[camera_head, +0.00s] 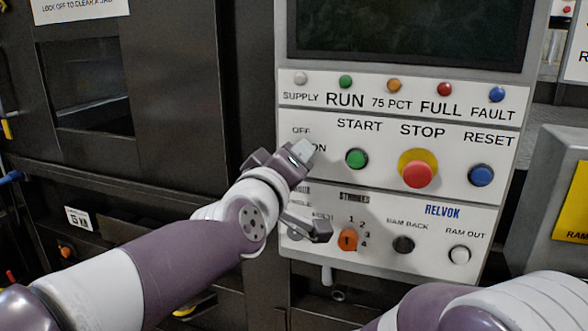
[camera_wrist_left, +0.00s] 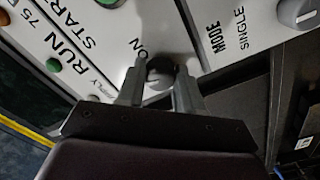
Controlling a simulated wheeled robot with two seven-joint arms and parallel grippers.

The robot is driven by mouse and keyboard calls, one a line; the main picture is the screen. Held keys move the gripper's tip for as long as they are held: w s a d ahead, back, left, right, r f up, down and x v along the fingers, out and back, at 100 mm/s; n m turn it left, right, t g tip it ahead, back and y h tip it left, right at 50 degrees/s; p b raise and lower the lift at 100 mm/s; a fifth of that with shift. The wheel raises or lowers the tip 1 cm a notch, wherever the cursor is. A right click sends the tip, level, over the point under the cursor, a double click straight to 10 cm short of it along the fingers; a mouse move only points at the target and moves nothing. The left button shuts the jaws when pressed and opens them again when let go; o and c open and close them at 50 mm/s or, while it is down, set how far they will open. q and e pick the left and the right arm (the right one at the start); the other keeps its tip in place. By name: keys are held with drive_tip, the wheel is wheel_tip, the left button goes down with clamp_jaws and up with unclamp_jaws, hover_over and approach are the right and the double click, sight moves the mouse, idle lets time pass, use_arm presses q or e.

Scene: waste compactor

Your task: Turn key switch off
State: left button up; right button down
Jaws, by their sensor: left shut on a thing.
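The key switch (camera_wrist_left: 160,72) shows in the left wrist view as a round, dark-topped piece between my left fingertips, beside the ON label. My left gripper (camera_wrist_left: 160,80) is shut on it, one finger on each side. In the head view my left gripper (camera_head: 302,152) is at the left edge of the white control panel (camera_head: 385,128), by the OFF and ON labels. There the hand hides the key switch. How far the key is turned cannot be told. My right gripper is out of view; only part of my right arm shows at the bottom right.
Right of the key are the green START button (camera_head: 357,158), red STOP button (camera_head: 418,174) and blue RESET button (camera_head: 481,175). Below are an orange selector (camera_head: 348,240) and the grey mode knob (camera_wrist_left: 298,12). A dark screen (camera_head: 410,28) is above.

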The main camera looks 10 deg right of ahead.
use_arm(q)
drive_tip(key=shift+n, duration=0.9)
drive_tip(key=shift+b, duration=0.3)
drive_tip(key=o, duration=1)
drive_tip(key=shift+o, duration=0.2)
drive_tip(key=shift+s, duration=0.1)
drive_tip(key=v, duration=1.2)
drive_tip(key=shift+s+a, duration=0.15)
drive_tip(key=shift+a, duration=0.05)
